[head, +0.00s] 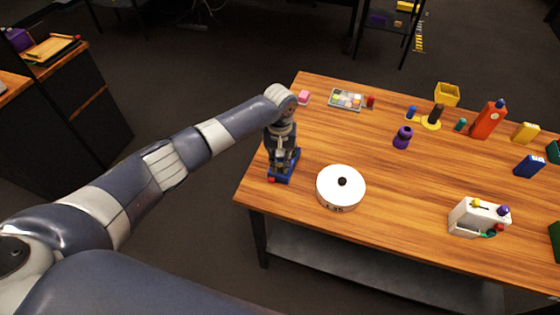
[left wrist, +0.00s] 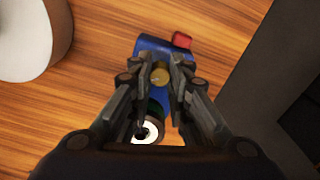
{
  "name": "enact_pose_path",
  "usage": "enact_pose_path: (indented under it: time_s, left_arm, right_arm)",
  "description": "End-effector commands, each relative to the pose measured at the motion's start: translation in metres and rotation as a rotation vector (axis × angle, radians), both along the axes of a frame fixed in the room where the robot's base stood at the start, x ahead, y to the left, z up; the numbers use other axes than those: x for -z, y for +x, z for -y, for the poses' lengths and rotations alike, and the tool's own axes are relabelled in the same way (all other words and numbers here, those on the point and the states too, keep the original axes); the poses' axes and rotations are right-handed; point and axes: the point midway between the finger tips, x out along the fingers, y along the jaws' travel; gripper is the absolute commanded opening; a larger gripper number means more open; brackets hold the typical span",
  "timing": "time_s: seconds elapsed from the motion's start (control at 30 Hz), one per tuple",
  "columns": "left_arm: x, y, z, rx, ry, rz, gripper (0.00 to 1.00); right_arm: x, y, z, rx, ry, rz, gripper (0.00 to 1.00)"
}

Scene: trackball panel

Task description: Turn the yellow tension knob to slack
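A blue device (head: 281,178) with a red end stands near the left edge of the wooden table; my left gripper (head: 283,152) points down over it. In the left wrist view the blue device (left wrist: 150,50) has a red block at its far end and a round yellow knob (left wrist: 160,77). The fingers of my left gripper (left wrist: 161,72) stand on both sides of the knob, and the knob fills the narrow gap. A dark spool-like part with a white ring (left wrist: 148,131) shows below, between the fingers. The knob is hidden in the head view. My right gripper is not in view.
A white round canister (head: 341,190) with a black top knob stands close to the right of the device. A white panel (head: 466,218) with coloured controls is farther right. A tray (head: 346,99) and several bottles and blocks are along the back.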

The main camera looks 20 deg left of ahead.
Motion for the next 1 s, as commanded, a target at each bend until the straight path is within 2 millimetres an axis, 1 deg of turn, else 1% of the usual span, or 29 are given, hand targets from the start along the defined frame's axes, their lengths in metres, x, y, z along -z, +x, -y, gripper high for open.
enact_pose_path:
  time_s: [0.33,0.53,0.77,1.0]
  left_arm:
    - [-0.001,0.0,0.0,0.01,0.0,0.0,0.0]
    - [-0.001,-0.001,0.0,0.076,0.0,-0.002,0.0]
    - [-0.002,-0.001,0.0,0.242,-0.002,-0.003,0.0]
    - [-0.001,-0.001,0.001,0.468,-0.002,-0.003,0.0]
  right_arm:
    - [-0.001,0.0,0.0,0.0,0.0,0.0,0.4]
    - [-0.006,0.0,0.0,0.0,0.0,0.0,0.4]
    - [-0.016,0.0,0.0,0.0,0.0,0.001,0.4]
    - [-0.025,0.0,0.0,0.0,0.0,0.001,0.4]
